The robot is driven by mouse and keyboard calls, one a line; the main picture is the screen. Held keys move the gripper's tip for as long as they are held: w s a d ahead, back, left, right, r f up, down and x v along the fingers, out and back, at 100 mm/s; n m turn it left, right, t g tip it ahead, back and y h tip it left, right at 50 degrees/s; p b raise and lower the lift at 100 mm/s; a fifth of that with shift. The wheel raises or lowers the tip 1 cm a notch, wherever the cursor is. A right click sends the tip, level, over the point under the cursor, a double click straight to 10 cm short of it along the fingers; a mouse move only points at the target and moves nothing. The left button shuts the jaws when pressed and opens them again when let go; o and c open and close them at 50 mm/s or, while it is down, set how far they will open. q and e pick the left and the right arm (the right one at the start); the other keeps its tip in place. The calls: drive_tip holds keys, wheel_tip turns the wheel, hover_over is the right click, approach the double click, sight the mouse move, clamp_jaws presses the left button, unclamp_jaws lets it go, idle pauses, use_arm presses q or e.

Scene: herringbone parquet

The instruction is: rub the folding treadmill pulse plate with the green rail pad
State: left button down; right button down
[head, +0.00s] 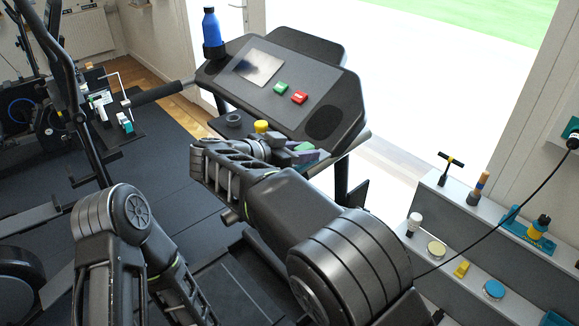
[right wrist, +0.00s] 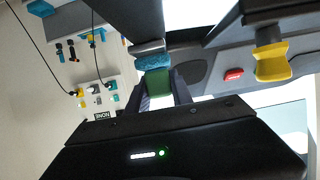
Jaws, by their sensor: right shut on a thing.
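The treadmill console (head: 325,85) stands ahead of me, tilted. A shiny silver plate (head: 258,67), which looks like the pulse plate, is set in its upper left face. My right gripper (head: 304,154) is at the console's lower right edge, well apart from that plate. It is shut on the green rail pad (head: 303,147), which is partly hidden. In the right wrist view the pad (right wrist: 158,84) sits between the two dark fingers. The silver plate is not visible there. My left arm hangs at the lower left of the head view; its gripper cannot be seen.
A green button (head: 281,88) and a red button (head: 299,97) are on the console. A blue bottle (head: 211,28) stands at its left corner. A yellow piece (head: 261,126) and a dark ring (head: 233,120) sit below it. Ledges (head: 455,215) with several small items stand right.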

sight(314, 146)
drive_tip(key=w+d, duration=0.2)
drive_tip(key=shift+w+d, duration=0.3)
drive_tip(key=shift+d, duration=0.05)
drive_tip(key=shift+s+a, duration=0.1)
drive_tip(key=shift+s+a, duration=1.3)
drive_tip(key=s+a, duration=0.3)
drive_tip(key=shift+w, duration=0.1)
drive_tip(key=shift+w+d, duration=1.45)
drive_tip(key=shift+d, duration=0.05)
